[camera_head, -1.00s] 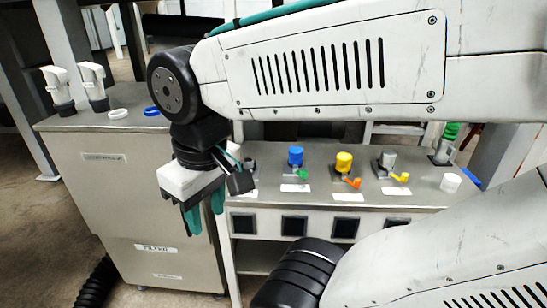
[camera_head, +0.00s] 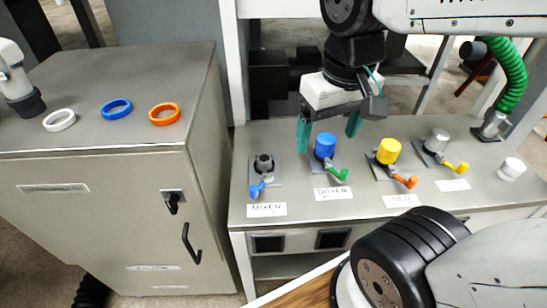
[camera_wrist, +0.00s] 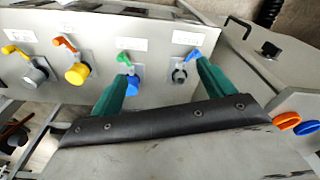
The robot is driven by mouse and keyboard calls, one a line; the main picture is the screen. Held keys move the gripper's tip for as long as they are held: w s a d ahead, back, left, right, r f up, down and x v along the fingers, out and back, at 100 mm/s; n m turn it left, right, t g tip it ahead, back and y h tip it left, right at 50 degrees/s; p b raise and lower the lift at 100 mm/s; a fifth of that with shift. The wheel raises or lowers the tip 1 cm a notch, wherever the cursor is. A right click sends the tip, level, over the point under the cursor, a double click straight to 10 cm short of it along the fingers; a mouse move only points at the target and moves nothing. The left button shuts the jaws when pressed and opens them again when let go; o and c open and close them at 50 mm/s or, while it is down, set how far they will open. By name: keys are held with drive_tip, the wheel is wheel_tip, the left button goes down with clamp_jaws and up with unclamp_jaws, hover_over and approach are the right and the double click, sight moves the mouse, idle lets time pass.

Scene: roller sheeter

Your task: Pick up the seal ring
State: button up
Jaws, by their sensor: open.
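Three seal rings lie flat on top of the grey cabinet at the left in the head view: a white ring (camera_head: 60,120), a blue ring (camera_head: 117,109) and an orange ring (camera_head: 164,114). In the wrist view the orange ring (camera_wrist: 287,121) and the blue ring (camera_wrist: 306,128) show at the right edge. My gripper (camera_head: 328,134) has its two teal fingers apart and nothing between them. It hangs above the valve bench, around the blue-capped valve as seen in the head view, well to the right of the rings.
The valve bench (camera_head: 300,208) carries several valves with coloured levers, and a loose white cap (camera_head: 512,168) at its right. A white-and-black fitting (camera_head: 18,85) stands on the cabinet (camera_head: 120,70) left of the rings. A green hose (camera_head: 512,75) rises at the back right.

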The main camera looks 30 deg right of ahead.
drive_tip(key=w+f+m, duration=0.2)
drive_tip(key=w+f, duration=0.4)
drive_tip(key=w, duration=0.6)
drive_tip(key=m+g, duration=0.1)
drive_tip(key=m, duration=0.1)
hover_over(264, 156)
drive_tip(key=f, duration=1.1)
drive_tip(key=shift+d, duration=0.25)
drive_tip(key=shift+w+f, duration=0.15)
drive_tip(key=shift+f, duration=0.3)
drive_tip(key=f, duration=0.7)
drive_tip(key=shift+s+a+f, duration=0.2)
drive_tip(key=shift+a+f, duration=0.05)
drive_tip(key=shift+a, duration=0.05)
drive_tip(key=c, duration=1.1)
